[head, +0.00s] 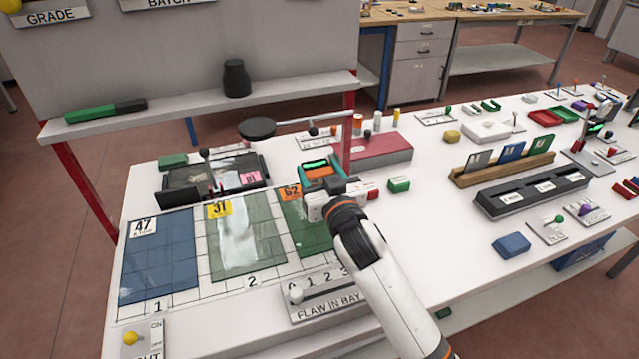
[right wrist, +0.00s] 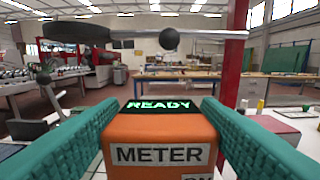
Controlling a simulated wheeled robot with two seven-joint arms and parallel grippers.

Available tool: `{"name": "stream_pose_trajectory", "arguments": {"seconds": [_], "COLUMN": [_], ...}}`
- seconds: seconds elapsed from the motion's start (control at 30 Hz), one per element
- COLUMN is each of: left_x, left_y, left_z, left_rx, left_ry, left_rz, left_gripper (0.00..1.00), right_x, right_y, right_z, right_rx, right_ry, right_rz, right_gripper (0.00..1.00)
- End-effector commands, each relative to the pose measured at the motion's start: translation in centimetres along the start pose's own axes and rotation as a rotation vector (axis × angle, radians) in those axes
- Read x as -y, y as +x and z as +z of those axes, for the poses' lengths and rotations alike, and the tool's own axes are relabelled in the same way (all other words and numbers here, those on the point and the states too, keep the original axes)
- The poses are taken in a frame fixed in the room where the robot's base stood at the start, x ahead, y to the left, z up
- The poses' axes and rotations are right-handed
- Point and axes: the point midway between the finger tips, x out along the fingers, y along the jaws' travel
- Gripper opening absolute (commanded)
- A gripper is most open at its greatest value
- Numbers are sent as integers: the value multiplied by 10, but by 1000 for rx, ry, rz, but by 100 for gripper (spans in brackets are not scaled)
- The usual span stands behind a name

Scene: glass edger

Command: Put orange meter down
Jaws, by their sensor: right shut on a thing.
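The orange meter (right wrist: 160,140) has a green-lit READY display on top and a METER label on its side. In the head view the meter (head: 320,170) is at the far end of bay 3, partly hidden by my right gripper. My right gripper (head: 322,178) is shut on it, with one teal finger on each side in the right wrist view (right wrist: 160,118). I cannot tell if the meter touches the table. My left gripper is not in view.
Glass sheets marked 47 (head: 158,262), 31 (head: 245,240) and 62 (head: 305,235) lie in the bays. A black tray (head: 180,182) is left of the meter, a red block (head: 380,152) behind right, a green block (head: 399,185) to the right. A red post (head: 350,125) stands close behind.

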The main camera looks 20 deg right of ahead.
Motion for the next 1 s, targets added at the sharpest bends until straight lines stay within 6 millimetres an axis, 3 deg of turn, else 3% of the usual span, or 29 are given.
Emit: {"name": "stream_pose_trajectory", "arguments": {"seconds": [0.27,0.67,0.7,0.8,1.0], "left_x": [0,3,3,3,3], "left_y": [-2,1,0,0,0], "left_z": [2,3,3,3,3], "left_rx": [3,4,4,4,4], "left_ry": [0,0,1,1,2], "left_rz": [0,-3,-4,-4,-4], "left_gripper": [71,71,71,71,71], "right_x": [0,0,0,0,0], "right_y": [1,0,0,0,0], "right_z": [-32,-38,-39,-38,-38], "right_rx": [-2,1,-1,-1,-1], "right_ry": [0,1,1,1,0], "right_rz": [0,1,1,1,1], "right_gripper": [29,29,61,78,80]}}
